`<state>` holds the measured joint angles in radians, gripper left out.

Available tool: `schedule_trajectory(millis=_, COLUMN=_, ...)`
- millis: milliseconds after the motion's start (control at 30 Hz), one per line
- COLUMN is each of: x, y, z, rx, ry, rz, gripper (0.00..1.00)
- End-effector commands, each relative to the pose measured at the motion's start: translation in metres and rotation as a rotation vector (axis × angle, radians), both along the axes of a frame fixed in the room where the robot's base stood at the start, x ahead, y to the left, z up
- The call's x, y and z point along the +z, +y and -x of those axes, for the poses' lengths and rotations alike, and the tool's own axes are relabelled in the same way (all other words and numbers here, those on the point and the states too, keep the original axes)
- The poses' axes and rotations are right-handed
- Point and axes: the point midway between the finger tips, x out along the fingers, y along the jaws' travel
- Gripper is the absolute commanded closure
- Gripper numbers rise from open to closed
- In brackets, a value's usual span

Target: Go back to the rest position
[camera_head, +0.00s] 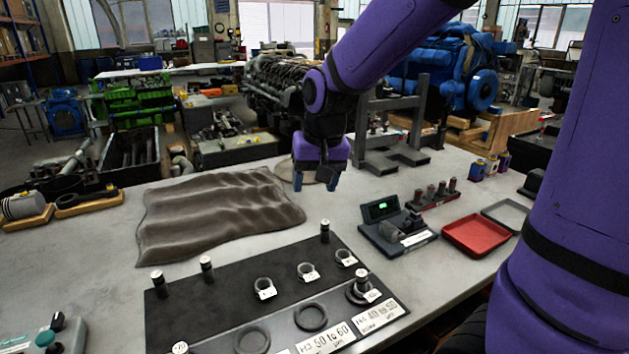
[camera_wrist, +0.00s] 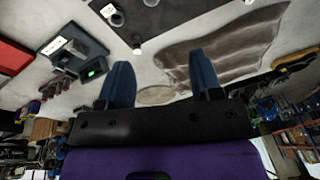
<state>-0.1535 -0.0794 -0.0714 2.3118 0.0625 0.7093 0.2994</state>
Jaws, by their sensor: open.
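My gripper (camera_head: 315,180) hangs from my purple arm above the far middle of the grey bench, to the right of the brown cloth. Its two blue fingers are apart and nothing is between them. In the wrist view my gripper (camera_wrist: 163,85) also shows spread, empty fingers over bare bench and a round flat patch (camera_wrist: 156,95). The black board (camera_head: 215,318) lies at the front of the bench with several tagged rings and small metal cylinders on it.
The brown cloth (camera_head: 215,215) lies rumpled at left. At right are a device with a green display (camera_head: 381,209), a rack of cylinders (camera_head: 432,196), a red tray (camera_head: 475,235) and a grey tray (camera_head: 507,215). A grey metal stand (camera_head: 390,150) rises behind my gripper.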

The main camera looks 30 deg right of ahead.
Motion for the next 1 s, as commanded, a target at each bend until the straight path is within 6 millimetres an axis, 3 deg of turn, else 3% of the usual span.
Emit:
schedule_trajectory(millis=433, x=0.001, y=0.0, z=0.0, rx=0.0, ry=-0.001, rz=0.0, gripper=0.41)
schedule_trajectory(millis=567, x=0.01, y=-0.003, z=0.009, rx=0.011, ry=-0.018, rz=0.001, gripper=0.41)
schedule_trajectory(millis=767, x=0.043, y=-0.014, z=0.049, rx=0.062, ry=-0.082, rz=0.014, gripper=0.41)
schedule_trajectory(millis=1000, x=0.075, y=-0.026, z=0.109, rx=0.139, ry=-0.168, rz=0.056, gripper=0.41)
